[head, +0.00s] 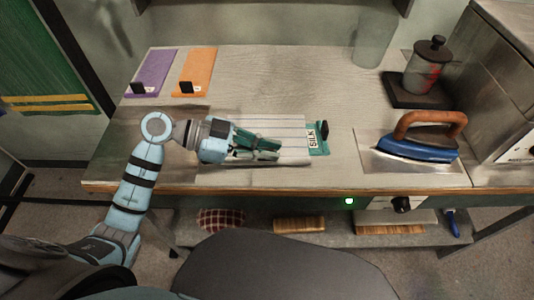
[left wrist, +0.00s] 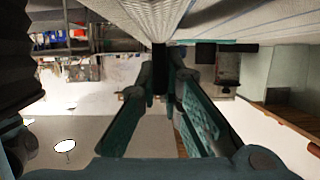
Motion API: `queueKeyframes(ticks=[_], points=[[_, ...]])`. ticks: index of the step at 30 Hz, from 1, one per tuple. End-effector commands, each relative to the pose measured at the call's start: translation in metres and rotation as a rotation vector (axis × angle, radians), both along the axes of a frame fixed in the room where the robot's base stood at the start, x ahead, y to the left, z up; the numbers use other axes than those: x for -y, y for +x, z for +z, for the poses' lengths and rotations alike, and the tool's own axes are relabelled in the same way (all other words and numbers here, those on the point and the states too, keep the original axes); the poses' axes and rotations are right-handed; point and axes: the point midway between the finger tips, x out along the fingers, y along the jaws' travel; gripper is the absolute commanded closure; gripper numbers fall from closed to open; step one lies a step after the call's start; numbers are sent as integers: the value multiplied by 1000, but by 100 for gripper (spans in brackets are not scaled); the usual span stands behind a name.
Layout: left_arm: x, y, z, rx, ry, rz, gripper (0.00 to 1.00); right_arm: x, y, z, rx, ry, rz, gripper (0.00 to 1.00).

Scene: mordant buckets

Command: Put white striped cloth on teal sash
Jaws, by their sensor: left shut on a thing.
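The white striped cloth (head: 275,123) is a pale panel on the workbench, partly hidden by my left gripper. The teal sash (head: 320,148), with a SILK label and a black tab, shows at the cloth's right end; the cloth appears to cover the rest. I cannot tell if the two touch. My left gripper (head: 279,150) lies low over the cloth's front part, pointing right. It is shut on a dark piece that appears to belong to the cloth; in the left wrist view the fingers (left wrist: 160,75) close on it below pale striped fabric (left wrist: 245,22). My right gripper is out of view.
A purple panel (head: 155,70) and an orange panel (head: 195,68) lie at the back left. A blue iron (head: 418,150) stands to the right on a plate, with a glass press (head: 427,70) behind it. The middle back of the bench (head: 280,75) is clear.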

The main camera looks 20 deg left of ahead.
Motion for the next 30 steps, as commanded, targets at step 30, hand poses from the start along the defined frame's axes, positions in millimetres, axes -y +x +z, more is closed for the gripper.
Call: queueKeyframes(ticks=[30], points=[[-29, -7, 8, 0, 8, 3, 73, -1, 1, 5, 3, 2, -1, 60]])
